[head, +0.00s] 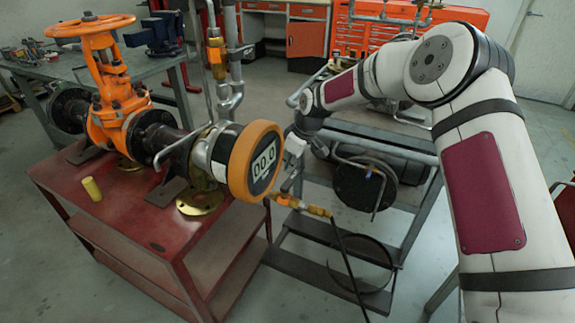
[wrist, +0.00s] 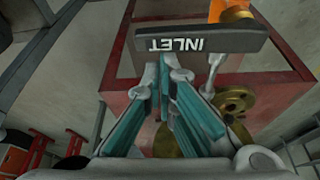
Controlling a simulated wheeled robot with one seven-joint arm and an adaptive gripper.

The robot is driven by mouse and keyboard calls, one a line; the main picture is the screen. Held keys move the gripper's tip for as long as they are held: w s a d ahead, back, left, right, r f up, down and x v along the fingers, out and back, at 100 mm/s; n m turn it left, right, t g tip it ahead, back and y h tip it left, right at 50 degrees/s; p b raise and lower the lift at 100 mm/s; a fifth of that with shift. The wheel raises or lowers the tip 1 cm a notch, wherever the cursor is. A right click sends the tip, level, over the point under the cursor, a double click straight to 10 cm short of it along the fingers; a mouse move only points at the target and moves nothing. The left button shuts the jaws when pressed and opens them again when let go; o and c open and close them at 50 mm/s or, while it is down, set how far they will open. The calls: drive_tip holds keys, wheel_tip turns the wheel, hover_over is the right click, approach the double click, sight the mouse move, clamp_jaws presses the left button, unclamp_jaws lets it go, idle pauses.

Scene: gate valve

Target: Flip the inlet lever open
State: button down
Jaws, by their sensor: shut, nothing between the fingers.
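The inlet lever (wrist: 200,43) is a dark grey bar marked INLET, upside down in the wrist view. It lies across the top, joined to a metal stem (wrist: 216,64) on its right side. My gripper (wrist: 166,62) has teal pads, and its fingertips are together just below the lever's lower edge. I cannot tell whether they touch it. In the head view my arm reaches in from the right. Its end (head: 294,148) is beside the round gauge (head: 263,164) reading 00.0, and the fingers are hard to make out there.
An orange gate valve with a handwheel (head: 98,42) stands on a red table (head: 130,222). Orange fittings with a black hose (head: 345,262) are below the gauge. A grey cart (head: 405,205) stands to the right.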

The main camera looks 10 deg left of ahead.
drive_tip(key=shift+d, duration=0.1)
drive_tip(key=d+m, duration=0.1)
drive_tip(key=d+m+t, duration=0.1)
drive_tip(key=m, duration=0.1)
drive_tip(key=shift+s+m+h, duration=0.3)
drive_tip(key=shift+s, duration=0.05)
drive_tip(key=s+d+m+t+h+p, duration=0.1)
drive_tip(key=s+d+m+h+p, duration=0.2)
drive_tip(key=m, duration=0.7)
drive_tip(key=shift+s+d+m, duration=0.3)
drive_tip(key=shift+s+d, duration=0.55)
drive_tip(key=shift+a, duration=0.1)
drive_tip(key=shift+a, duration=0.7)
